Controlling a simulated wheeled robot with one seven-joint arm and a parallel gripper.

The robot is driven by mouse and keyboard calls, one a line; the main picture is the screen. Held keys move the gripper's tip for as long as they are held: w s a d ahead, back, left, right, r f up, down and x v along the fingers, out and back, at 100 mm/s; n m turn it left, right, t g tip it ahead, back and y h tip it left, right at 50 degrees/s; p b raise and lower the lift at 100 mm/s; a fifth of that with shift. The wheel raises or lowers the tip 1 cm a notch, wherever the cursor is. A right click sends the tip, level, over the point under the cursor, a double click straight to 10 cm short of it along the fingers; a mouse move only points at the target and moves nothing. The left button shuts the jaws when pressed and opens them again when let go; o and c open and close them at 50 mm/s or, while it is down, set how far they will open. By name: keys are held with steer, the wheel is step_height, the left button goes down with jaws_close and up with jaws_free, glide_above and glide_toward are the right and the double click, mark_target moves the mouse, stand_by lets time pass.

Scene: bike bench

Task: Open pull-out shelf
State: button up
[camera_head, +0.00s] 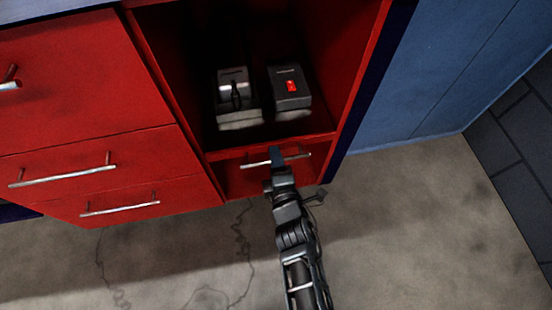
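The pull-out shelf (237,181) is a small red front at the bottom of the red cabinet, below an open compartment. It looks closed, flush with the cabinet. It has a silver bar handle (257,163) across its upper part. My gripper (276,153) is at the middle of this handle, overlapping it in the view. The fingers hide the handle's centre. I cannot tell whether they are closed around the bar.
Two dark grey devices, one with two slots (237,98) and one with a red switch (289,90), stand in the open compartment (187,80). Red drawers with silver handles (62,176) are at the left. The concrete floor (400,230) in front is clear.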

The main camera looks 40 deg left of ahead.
jaws_close()
steer(key=shift+s+d, duration=0.1)
stand_by(0.4)
steer(key=f+p+v, duration=0.1)
steer(key=f+v, duration=0.1)
steer(key=v, duration=1.3)
steer(key=d+f+p+v, duration=0.1)
steer(key=f+p+v, duration=0.1)
steer(key=v, duration=1.4)
steer(key=shift+s+f, duration=0.2)
steer(key=shift+f, duration=0.7)
jaws_free()
steer(key=shift+a, duration=0.1)
